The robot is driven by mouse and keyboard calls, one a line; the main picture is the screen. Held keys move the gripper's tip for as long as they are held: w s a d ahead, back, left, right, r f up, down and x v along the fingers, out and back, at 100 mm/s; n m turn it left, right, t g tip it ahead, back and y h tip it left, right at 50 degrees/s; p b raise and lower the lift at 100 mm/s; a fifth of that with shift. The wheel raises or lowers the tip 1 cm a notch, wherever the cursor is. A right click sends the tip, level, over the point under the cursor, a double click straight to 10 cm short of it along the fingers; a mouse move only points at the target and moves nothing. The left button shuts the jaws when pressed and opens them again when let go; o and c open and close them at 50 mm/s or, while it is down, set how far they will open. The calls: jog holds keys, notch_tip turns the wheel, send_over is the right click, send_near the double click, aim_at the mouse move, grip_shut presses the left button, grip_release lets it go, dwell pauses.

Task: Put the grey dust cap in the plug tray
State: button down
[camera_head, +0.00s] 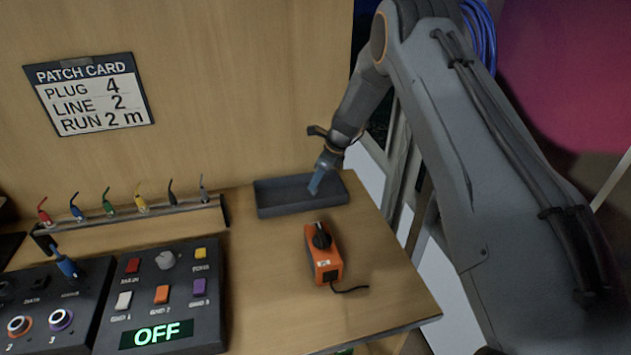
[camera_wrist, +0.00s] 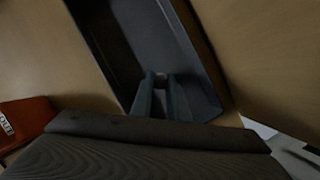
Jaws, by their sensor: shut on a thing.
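The plug tray (camera_head: 275,208) is a dark grey, shallow open box at the back right of the desk. My gripper (camera_head: 314,190) reaches down over the right part of the tray. In the wrist view the tray (camera_wrist: 120,50) spreads under the two blue-grey fingers (camera_wrist: 161,80). The fingers are shut on a small grey piece, the grey dust cap (camera_wrist: 161,77), seen as a pale spot between the tips. The cap is too small to make out in the head view. I cannot tell whether it touches the tray floor.
A rack of coloured plugs (camera_head: 140,222) is to the left. A control panel (camera_head: 165,295) reading OFF is in front of it. The front right desk is clear.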

jog(key=c, duration=1.7)
grip_release()
jog(key=shift+f, duration=0.1)
jog(key=shift+r, duration=0.3)
jog(key=b+v, duration=0.4)
jog(key=v, duration=0.6)
jog(key=s+d+r+n+h, duration=0.1)
jog(key=s+d+n, duration=0.2)
jog(key=s+n, duration=0.4)
jog(key=s+d+r+n+h, duration=0.1)
jog(key=s+d+n, duration=0.3)
jog(key=s, duration=1.3)
jog(key=s+d+r+n+h, duration=0.1)
jog(key=s+d+n+h, duration=0.1)
jog(key=s+n, duration=1)
jog(key=shift+s+d+r, duration=0.2)
jog(key=shift+s+d, duration=0.1)
jog(key=shift+d, duration=0.15)
jog(key=shift+s+d+r, duration=0.2)
jog(key=shift+s+d, duration=0.1)
jog(key=shift+d, duration=0.15)
jog(key=shift+g, duration=0.3)
jog(key=shift+f, duration=0.25)
